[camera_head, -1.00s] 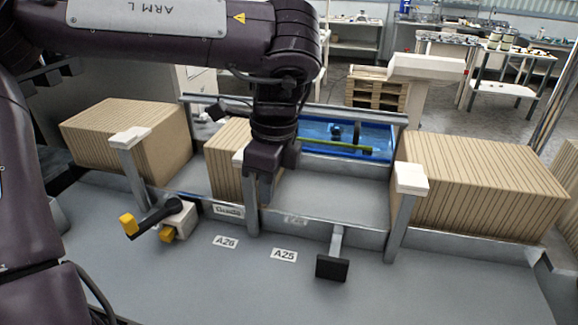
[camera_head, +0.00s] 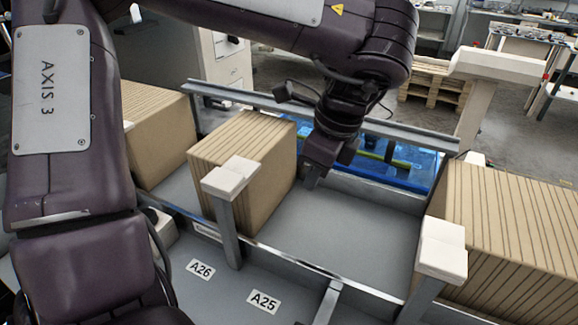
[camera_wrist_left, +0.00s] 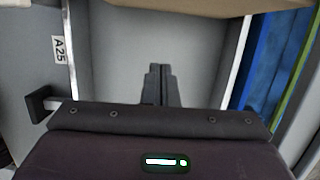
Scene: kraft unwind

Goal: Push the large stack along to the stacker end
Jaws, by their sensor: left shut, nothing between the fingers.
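Brown kraft stacks stand in a grey trough (camera_head: 375,225). The middle one (camera_head: 245,165) is narrow, and the right one (camera_head: 520,235) is the widest in view. A third stack (camera_head: 155,130) at the left is partly hidden by my arm. My left gripper (camera_head: 313,180) is shut and empty, pointing down over the trough just right of the middle stack. I cannot tell whether it touches that stack. In the left wrist view the closed fingertips (camera_wrist_left: 158,72) sit over bare trough floor, with a stack's brown edge (camera_wrist_left: 200,6) at the top. My right gripper is not in view.
White-capped posts (camera_head: 232,178) and (camera_head: 442,250) stand along the trough's near side. A metal rail (camera_head: 235,95) runs behind it, with a blue tray (camera_head: 415,165) beyond. Labels A26 (camera_head: 200,269) and A25 (camera_head: 264,302) mark the near panel. Trough floor between the middle and right stacks is clear.

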